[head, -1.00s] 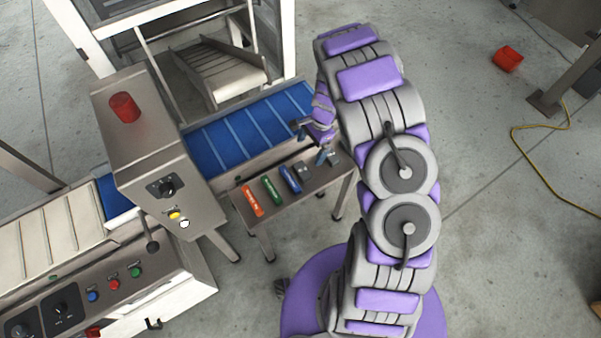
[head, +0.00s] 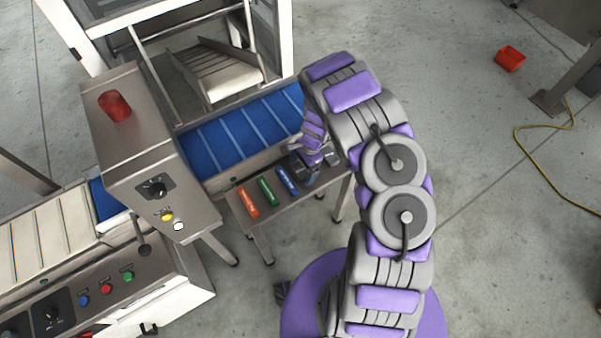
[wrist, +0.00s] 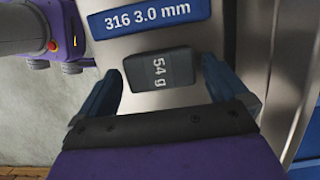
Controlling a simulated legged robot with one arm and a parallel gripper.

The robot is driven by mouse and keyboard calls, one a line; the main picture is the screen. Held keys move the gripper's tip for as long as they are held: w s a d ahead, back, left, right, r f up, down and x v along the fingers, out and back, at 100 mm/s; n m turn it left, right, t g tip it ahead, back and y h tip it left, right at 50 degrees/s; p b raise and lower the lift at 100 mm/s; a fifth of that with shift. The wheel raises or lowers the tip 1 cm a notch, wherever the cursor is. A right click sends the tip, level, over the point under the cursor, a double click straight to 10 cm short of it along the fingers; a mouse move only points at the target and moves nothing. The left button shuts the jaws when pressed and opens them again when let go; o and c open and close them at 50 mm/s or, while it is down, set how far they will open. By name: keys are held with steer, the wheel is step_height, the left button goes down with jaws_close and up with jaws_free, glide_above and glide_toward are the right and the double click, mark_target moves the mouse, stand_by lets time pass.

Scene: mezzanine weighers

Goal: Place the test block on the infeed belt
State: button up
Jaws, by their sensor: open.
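A dark grey block marked "54 g" (wrist: 158,72) lies on a metal shelf (wrist: 192,100); the label does not say whether it is the test block. In the wrist view my gripper (wrist: 160,66) is open, with one blue finger on each side of this block and a gap at both. In the head view my gripper (head: 308,166) is over the right part of the shelf (head: 262,218) and largely hides the grey block. A blue slatted belt (head: 228,137) runs just behind the shelf; a pale slatted belt (head: 40,240) is at the left. I cannot tell which is the infeed.
A blue piece marked "316 3.0 mm" (wrist: 150,18) lies close beside the grey block. Green (head: 267,191) and orange (head: 248,203) pieces lie further left. A metal control housing (head: 135,140) with a red lamp (head: 115,105) stands over the belt line.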

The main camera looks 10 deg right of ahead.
mark_target(297, 171)
steer(key=shift+a, duration=0.3)
steer(key=c, duration=0.6)
steer(key=shift+d, duration=0.2)
steer(key=c, duration=0.5)
steer(key=shift+o, duration=0.2)
steer(key=shift+r, duration=0.1)
steer(key=shift+a+r, duration=0.1)
steer(key=shift+r, duration=0.45)
step_height(297, 171, up, 3)
steer(key=shift+f+p, duration=0.1)
steer(key=shift+p, duration=0.65)
steer(key=s+a+r+p, duration=0.1)
steer(key=s+a, duration=0.3)
steer(key=s, duration=1.1)
steer(key=shift+s+a, duration=0.2)
